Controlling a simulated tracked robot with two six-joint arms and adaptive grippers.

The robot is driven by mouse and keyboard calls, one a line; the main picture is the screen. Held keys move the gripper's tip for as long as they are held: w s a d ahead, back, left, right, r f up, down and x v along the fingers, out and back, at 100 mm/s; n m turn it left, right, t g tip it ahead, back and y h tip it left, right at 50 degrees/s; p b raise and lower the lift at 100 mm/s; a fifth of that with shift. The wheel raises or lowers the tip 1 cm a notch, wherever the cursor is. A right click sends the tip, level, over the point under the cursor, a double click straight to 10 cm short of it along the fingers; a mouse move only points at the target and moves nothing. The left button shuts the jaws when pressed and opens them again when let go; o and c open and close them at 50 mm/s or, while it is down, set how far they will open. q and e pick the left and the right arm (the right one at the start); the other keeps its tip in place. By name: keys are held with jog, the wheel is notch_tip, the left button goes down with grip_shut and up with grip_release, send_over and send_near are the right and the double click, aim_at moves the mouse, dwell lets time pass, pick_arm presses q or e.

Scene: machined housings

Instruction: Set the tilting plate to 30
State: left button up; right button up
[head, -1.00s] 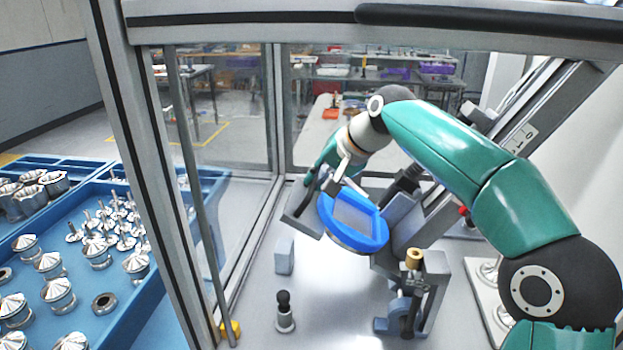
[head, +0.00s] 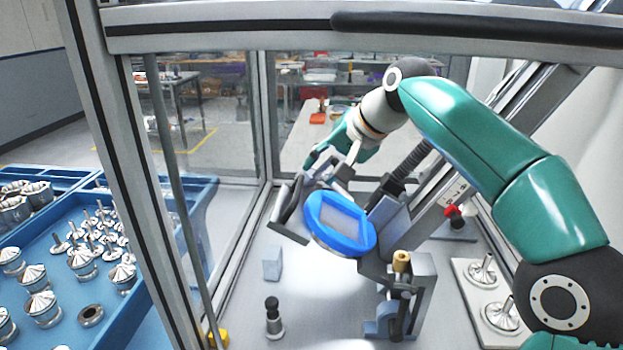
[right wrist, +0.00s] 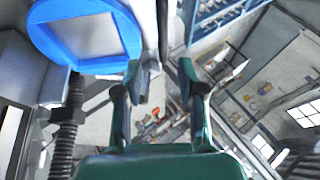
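The tilting plate (head: 306,236) is a grey tilted plate carrying a blue ring (head: 362,243) with a pale rectangular recess. It stands sloped on the fixture inside the frame. The blue ring also shows at the upper left of the right wrist view (right wrist: 50,40). A slanted bar with a printed scale (head: 455,190) and a red knob (head: 453,211) is right of the plate. My right gripper (right wrist: 160,67) has its fingers apart beside the ring, with a narrow edge between or behind them; contact is unclear. In the head view it is above and behind the plate, partly hidden. My left gripper is out of view.
A brass-topped clamp (head: 401,262), a grey block (head: 272,263) and a black-knobbed pin (head: 273,318) stand around the fixture. A light base with metal parts (head: 470,275) is at right. Frame posts (head: 140,200) separate blue trays (head: 130,325) at left. The front floor is mostly clear.

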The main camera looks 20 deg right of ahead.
jog(key=shift+v, duration=2.7)
